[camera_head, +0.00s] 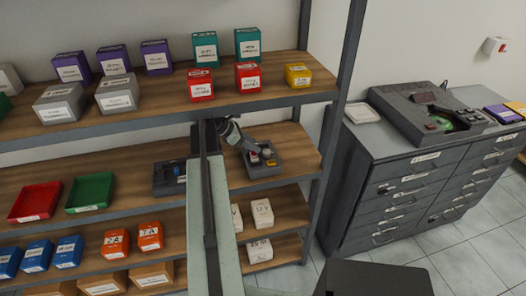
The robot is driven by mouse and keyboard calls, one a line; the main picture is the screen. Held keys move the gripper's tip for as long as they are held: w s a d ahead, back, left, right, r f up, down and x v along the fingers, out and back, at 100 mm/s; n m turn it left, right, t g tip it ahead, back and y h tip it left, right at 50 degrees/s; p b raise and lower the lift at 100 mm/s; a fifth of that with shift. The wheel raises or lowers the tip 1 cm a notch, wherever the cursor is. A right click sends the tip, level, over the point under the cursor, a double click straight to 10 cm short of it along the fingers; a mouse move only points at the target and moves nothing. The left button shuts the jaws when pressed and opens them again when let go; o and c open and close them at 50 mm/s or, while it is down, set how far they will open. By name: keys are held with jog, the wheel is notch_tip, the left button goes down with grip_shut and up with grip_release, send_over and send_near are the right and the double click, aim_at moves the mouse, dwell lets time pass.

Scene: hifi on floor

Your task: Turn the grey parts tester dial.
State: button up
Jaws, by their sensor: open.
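A small grey box with red, yellow and pale parts on its top (263,158) sits on the middle shelf at the right end; it looks like the grey parts tester. Its dial is too small to pick out for certain. My arm rises from the bottom of the view, and my gripper (243,142) is at the box's upper left, close above it. The gripper looks open with nothing in it. I cannot tell whether it touches the box. The gripper hides the box's back left part.
A darker box with a blue part (170,178) is on the same shelf, left of my arm. Red (36,202) and green (90,191) trays lie farther left. The upper shelf (150,106) overhangs. A drawer cabinet (400,195) carries a dark machine (415,112) at right.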

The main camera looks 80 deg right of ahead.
aim_at(265, 151)
jog(key=b+x, duration=0.4)
jog(key=x, duration=0.2)
jog(key=shift+f, duration=0.3)
jog(key=shift+s+d+f, duration=0.1)
jog(key=shift+s, duration=0.1)
grip_shut()
jog(key=shift+w+d+m+y, duration=0.1)
jog(key=shift+d+m+y, duration=0.15)
jog(key=shift+m+y, duration=0.2)
jog(key=shift+m+g+y, duration=0.5)
jog(key=shift+m+y, duration=0.15)
jog(key=shift+m, duration=0.4)
jog(key=shift+a, duration=0.1)
grip_release()
